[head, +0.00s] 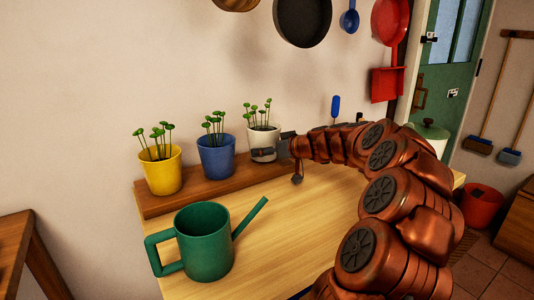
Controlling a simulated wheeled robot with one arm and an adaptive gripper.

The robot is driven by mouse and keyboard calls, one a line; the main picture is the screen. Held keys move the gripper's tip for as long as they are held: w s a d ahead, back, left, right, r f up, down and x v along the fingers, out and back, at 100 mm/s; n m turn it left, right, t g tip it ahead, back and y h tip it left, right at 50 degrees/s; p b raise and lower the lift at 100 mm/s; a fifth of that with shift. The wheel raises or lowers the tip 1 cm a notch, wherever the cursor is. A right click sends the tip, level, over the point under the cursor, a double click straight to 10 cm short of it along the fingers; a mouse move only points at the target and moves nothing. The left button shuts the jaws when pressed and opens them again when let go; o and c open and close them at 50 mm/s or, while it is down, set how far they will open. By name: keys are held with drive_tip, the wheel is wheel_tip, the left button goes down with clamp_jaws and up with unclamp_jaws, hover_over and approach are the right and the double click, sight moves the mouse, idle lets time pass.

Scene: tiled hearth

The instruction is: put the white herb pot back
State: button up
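The white herb pot (262,137), with green sprouts, is upright at the right end of the row of pots, at the wooden plank (212,186). My gripper (270,145) reaches it from the right. One dark finger crosses the pot's lower front and another part of the gripper is at its right edge. Whether the fingers press on the pot or stand open around it cannot be told. I cannot tell whether its base touches the plank. A blue pot (216,158) and a yellow pot (161,172), both with sprouts, stand on the plank to its left.
A green watering can (205,245) stands on the light wooden table (285,225) in front of the plank, its spout pointing right. Pans (302,20) and a red dustpan (385,85) hang on the wall above. My arm covers the table's right side.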

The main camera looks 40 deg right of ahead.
drive_tip(key=shift+f, duration=0.15)
drive_tip(key=shift+f, duration=0.15)
drive_tip(key=o, duration=1.4)
drive_tip(key=shift+o, duration=0.2)
drive_tip(key=v, duration=1.2)
drive_tip(key=shift+r, duration=0.25)
